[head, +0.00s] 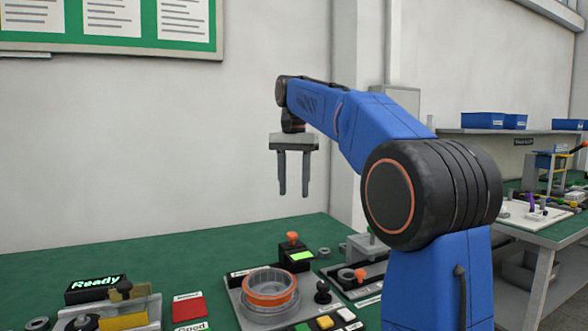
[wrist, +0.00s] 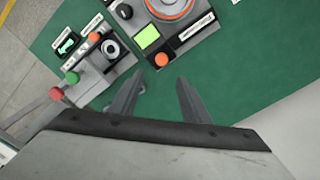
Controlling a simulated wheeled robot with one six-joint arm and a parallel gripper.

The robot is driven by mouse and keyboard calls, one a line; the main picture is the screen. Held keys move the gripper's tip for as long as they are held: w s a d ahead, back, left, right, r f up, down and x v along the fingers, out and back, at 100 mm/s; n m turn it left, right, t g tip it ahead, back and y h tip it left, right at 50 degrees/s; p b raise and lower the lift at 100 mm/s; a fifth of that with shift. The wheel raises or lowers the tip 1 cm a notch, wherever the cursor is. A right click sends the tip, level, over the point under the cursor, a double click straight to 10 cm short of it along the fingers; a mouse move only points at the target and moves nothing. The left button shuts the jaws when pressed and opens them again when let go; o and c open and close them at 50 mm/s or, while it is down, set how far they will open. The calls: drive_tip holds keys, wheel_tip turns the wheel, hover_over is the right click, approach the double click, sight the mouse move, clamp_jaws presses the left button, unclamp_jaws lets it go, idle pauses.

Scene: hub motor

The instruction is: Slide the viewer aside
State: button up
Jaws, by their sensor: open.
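My gripper (head: 293,194) is open and empty, fingers pointing down, high above the green bench top. In the wrist view my gripper (wrist: 157,90) has its two fingers apart over bare green surface. No part is clearly marked as the viewer, so I cannot tell which it is. A small black unit with a lit green screen (head: 296,256) and an orange knob (head: 292,237) stands behind a round grey fixture with an orange ring (head: 268,291). The wrist view also shows the green screen (wrist: 148,37) and the orange knob (wrist: 162,59), apart from my fingers.
A "Ready" display (head: 96,288) stands at the left, near a red pad (head: 189,307). A grey station (head: 366,247) is right of the ring fixture; black knob (head: 322,290) and buttons are in front. The green bench top (head: 200,252) is clear towards the wall.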

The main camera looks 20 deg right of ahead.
drive_tip(key=shift+r, duration=2.5)
